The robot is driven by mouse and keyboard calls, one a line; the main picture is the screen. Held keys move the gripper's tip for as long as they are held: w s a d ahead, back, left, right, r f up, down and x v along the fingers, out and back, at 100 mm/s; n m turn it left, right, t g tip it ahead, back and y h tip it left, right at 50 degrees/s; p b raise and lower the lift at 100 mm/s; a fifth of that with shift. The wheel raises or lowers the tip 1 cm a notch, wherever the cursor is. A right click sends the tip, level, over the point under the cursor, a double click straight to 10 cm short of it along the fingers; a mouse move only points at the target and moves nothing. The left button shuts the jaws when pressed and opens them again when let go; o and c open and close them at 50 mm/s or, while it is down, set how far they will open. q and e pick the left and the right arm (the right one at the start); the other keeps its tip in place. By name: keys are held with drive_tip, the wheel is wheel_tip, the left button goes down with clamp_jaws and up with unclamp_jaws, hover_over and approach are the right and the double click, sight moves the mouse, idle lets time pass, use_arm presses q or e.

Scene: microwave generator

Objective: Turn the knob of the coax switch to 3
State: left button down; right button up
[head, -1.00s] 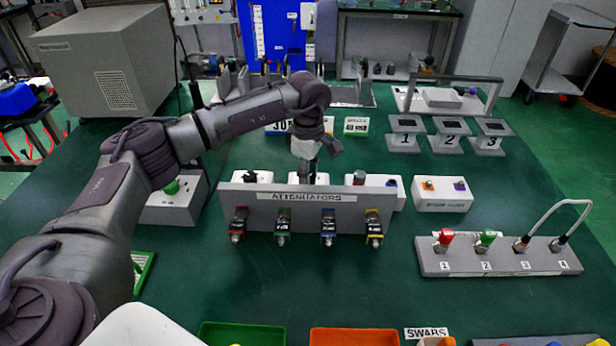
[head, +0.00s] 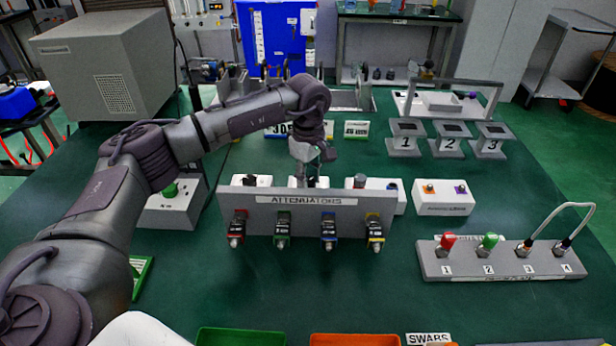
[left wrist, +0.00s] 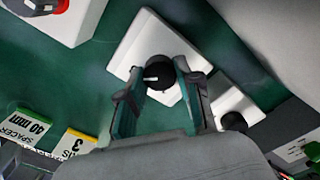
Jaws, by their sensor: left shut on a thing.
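My left gripper (head: 310,180) reaches down behind the attenuator rack (head: 300,210), over the middle white box (head: 294,183). The left wrist view shows the gripper (left wrist: 157,70) shut on a round black knob (left wrist: 158,74) on top of this white box (left wrist: 138,45). A small white mark shows on the knob's left side. I take it to be the coax switch, but no name or position numbers are readable, and the rack and gripper hide much of it in the head view. My right gripper is not in view.
The rack with several coloured attenuators stands close in front of the box. White boxes stand on both sides; the right one (head: 375,195) has a red-topped knob. A spacer sign (head: 356,129) stands behind.

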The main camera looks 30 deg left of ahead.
use_arm(q)
drive_tip(key=c, duration=0.8)
unclamp_jaws()
drive_tip(key=shift+r, duration=0.15)
wheel_tip(320, 180, up, 12)
drive_tip(key=shift+f, duration=0.1)
